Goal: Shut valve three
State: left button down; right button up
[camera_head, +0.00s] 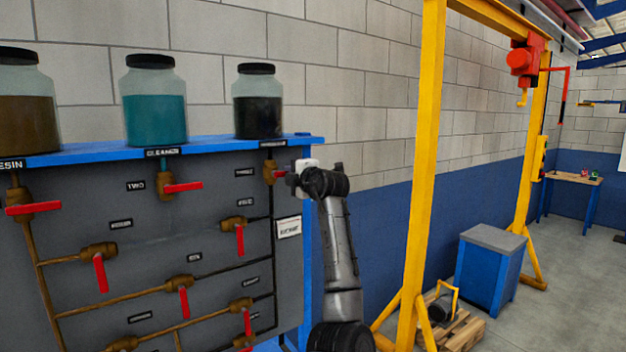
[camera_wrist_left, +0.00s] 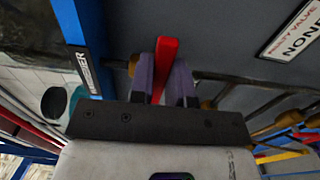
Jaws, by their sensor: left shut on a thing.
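The brass valve (camera_head: 269,172) at the panel's top right sits below the jar of black liquid. My left gripper (camera_head: 289,176) is at this handle, right of the valve body. In the left wrist view the two fingers of my left gripper (camera_wrist_left: 162,78) are shut around the handle, whose end shows between them. The gripper partly hides the handle in the head view. My right gripper is in neither view.
The panel (camera_head: 80,210) carries several other brass valves with red handles, some sideways, some hanging down. Jars, including the black one (camera_head: 257,105), stand on the blue shelf (camera_head: 220,146) above. A yellow gantry post (camera_head: 427,150) stands right of my arm.

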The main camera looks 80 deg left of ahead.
pick_arm(q)
jog(key=shift+s+r, duration=0.1)
dwell(0.4)
jog(key=c, duration=1.1)
grip_release()
jog(key=shift+d, duration=0.1)
jog(key=v, duration=1.3)
jog(key=shift+d, duration=0.35)
